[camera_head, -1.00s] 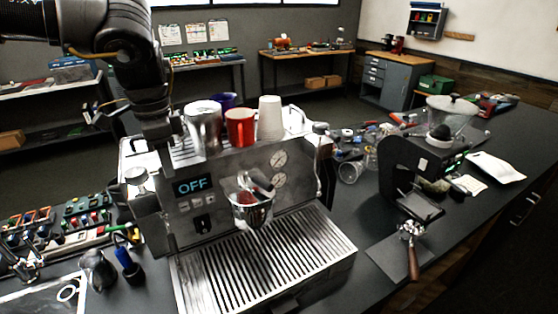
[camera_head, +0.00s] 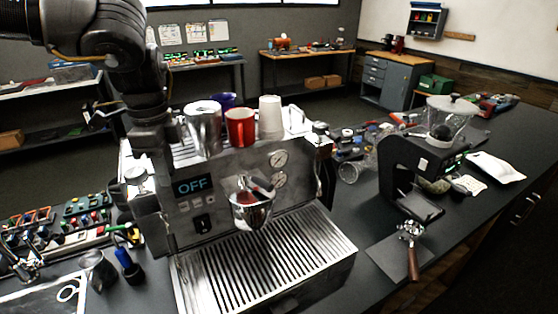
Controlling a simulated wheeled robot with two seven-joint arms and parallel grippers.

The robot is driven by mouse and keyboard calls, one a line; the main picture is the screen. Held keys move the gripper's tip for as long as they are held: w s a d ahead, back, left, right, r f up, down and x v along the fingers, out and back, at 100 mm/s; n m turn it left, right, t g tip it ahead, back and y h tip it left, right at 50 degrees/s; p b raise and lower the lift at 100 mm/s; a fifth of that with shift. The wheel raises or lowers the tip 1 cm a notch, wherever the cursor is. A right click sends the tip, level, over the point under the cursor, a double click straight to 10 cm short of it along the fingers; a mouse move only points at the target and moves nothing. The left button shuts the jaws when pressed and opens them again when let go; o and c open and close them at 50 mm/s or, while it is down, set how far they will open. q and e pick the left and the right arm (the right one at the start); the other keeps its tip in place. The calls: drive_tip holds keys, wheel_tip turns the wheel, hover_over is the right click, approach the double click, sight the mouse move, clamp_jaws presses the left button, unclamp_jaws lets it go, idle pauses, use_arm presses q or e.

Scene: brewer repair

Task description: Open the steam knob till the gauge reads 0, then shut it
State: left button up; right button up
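The espresso machine (camera_head: 225,175) stands on the dark counter with its display reading OFF. Two round gauges, an upper one (camera_head: 278,158) and a lower one (camera_head: 279,179), sit on its front right; their needles are too small to read. I cannot tell which is the steam knob. My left gripper (camera_head: 150,225) points down at the machine's left front, close to the silver-topped knob; its fingertips are not clear. My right gripper is out of view.
A steel pitcher (camera_head: 203,128), a red mug (camera_head: 240,127) and white cups (camera_head: 270,117) stand on the machine. A grinder (camera_head: 425,160) and another portafilter (camera_head: 411,245) are to the right. Tools and a small pitcher (camera_head: 97,270) crowd the left.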

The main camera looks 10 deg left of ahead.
use_arm(q)
drive_tip(key=s+a+m, duration=0.2)
drive_tip(key=s+m, duration=0.5)
drive_tip(key=m, duration=0.6)
drive_tip(key=shift+m, duration=0.4)
idle(0.8)
drive_tip(key=shift+o, duration=0.5)
drive_tip(key=o, duration=0.3)
drive_tip(key=shift+w, duration=0.1)
drive_tip(key=shift+r, duration=0.1)
wheel_tip(320, 180, up, 7)
idle(0.8)
